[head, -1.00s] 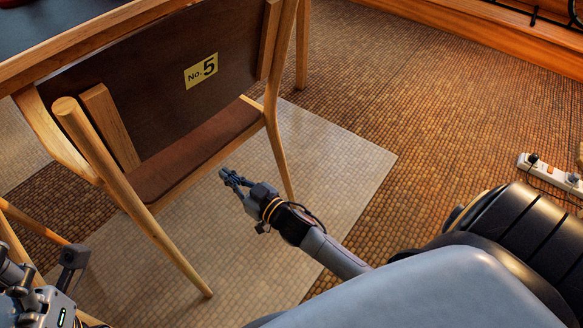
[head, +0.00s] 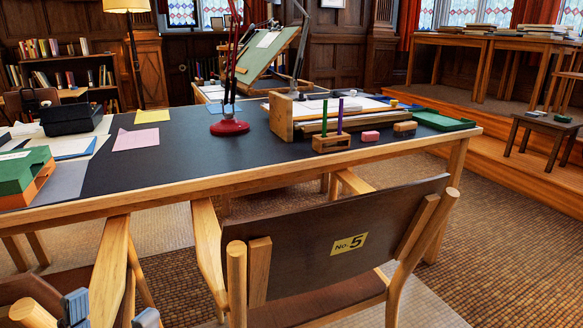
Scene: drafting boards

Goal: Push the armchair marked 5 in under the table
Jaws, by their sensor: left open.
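The armchair marked 5 (head: 300,262) stands at the bottom centre, its brown back with the yellow "No. 5" label towards me. Its wooden armrests point to the near edge of the dark-topped table (head: 270,168), and their front ends meet that edge in the picture. I cannot tell how far they reach under it. My left gripper (head: 111,311) shows only as two grey fingertips at the bottom left, open and apart, left of the armchair. The rest of it is cut off. My right gripper is out of view.
Another chair (head: 32,312) is partly visible at the bottom left. The table carries a red lamp (head: 229,127), a pen block (head: 331,143), a green tray (head: 440,121) and papers. Clear floor (head: 500,235) lies right of the armchair, up to a wooden step (head: 545,172).

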